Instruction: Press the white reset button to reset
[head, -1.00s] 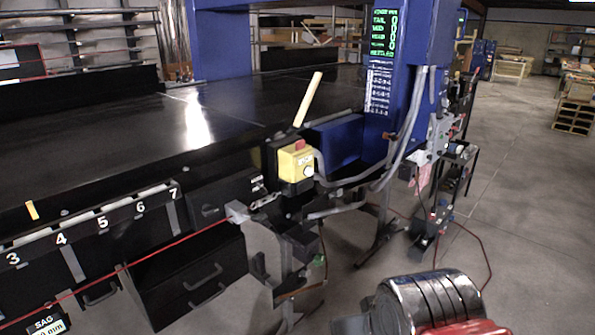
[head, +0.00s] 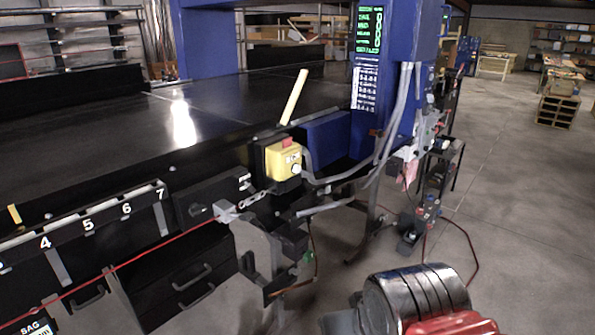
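A yellow control box (head: 280,164) is mounted on the near side of the black conveyor table, left of the blue upright. A small round white button (head: 296,169) is on its face, toward the right. A red part (head: 286,142) sits on top of the box. The lettering on the box is too blurred to read surely. Nothing touches the white button. My gripper cannot be made out; only a shiny dark ribbed cylinder and a red part, seemingly of my arm, show at the bottom right, well below the box.
The black conveyor table (head: 235,105) fills the left, with drawers (head: 190,283) below. A pale stick (head: 293,97) rises behind the box. Grey conduits (head: 385,150) run beside the blue upright (head: 405,50). A small stand (head: 440,165) is further right. Open concrete floor lies at right.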

